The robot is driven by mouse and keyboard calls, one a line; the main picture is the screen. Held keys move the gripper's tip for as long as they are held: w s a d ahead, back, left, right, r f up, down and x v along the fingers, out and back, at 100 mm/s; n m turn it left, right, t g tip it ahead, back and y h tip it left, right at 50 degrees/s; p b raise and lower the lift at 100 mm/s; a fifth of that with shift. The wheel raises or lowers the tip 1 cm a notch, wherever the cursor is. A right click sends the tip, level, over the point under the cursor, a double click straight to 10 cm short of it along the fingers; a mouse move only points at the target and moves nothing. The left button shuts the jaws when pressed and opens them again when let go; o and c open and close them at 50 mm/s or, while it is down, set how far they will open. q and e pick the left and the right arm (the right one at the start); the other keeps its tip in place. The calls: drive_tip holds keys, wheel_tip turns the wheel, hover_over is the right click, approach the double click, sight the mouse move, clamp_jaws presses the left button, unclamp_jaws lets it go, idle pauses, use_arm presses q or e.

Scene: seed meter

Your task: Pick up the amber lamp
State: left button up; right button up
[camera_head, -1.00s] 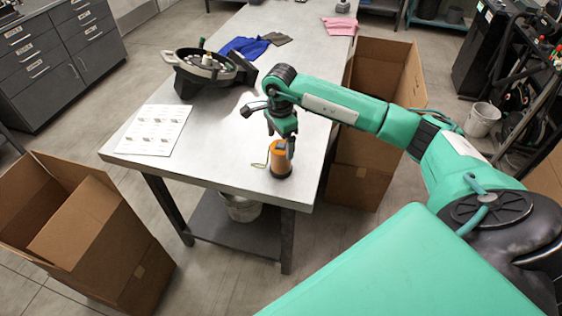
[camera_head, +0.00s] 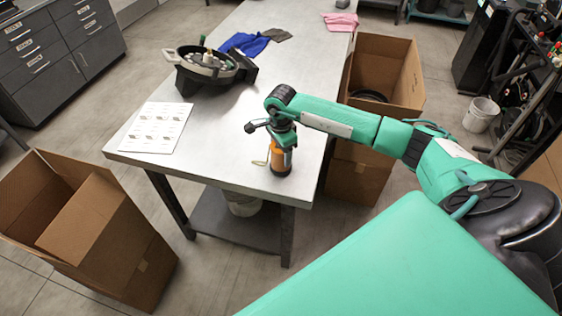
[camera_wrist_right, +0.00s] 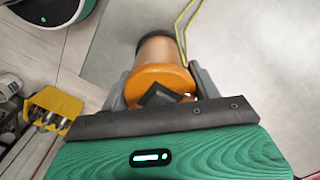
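The amber lamp (camera_head: 281,162), an orange cylinder with a dark base, stands upright near the front right corner of the grey table (camera_head: 225,150). My right gripper (camera_head: 282,148) is over its upper part, pointing down. In the right wrist view, the lamp (camera_wrist_right: 160,80) is between the two grey fingers of the right gripper (camera_wrist_right: 160,88). One finger is on each side, very close to it, with a thin gap seen at the right. A thin yellow loop (camera_wrist_right: 181,25) is beside the lamp. My left gripper is not in view.
A white printed sheet (camera_head: 157,127) and a round seed-meter housing (camera_head: 205,65) are on the table's left side. Blue cloth (camera_head: 242,44) and pink cloth (camera_head: 341,22) lie farther back. Open cardboard boxes stand left (camera_head: 100,235) and right (camera_head: 372,178) of the table.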

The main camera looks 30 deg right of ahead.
drive_tip(key=shift+w+r, duration=0.1)
drive_tip(key=shift+r, duration=0.05)
drive_tip(key=shift+r+b, duration=0.3)
drive_tip(key=shift+r, duration=0.25)
wheel_tip(320, 180, up, 19)
drive_tip(key=b, duration=0.5)
drive_tip(key=s+a+f+n, duration=1.3)
drive_tip(key=a+f+n, duration=0.2)
drive_tip(key=n, duration=0.3)
drive_tip(key=shift+s+f+n, duration=0.15)
drive_tip(key=shift+f+n, duration=0.05)
drive_tip(key=shift+n, duration=0.2)
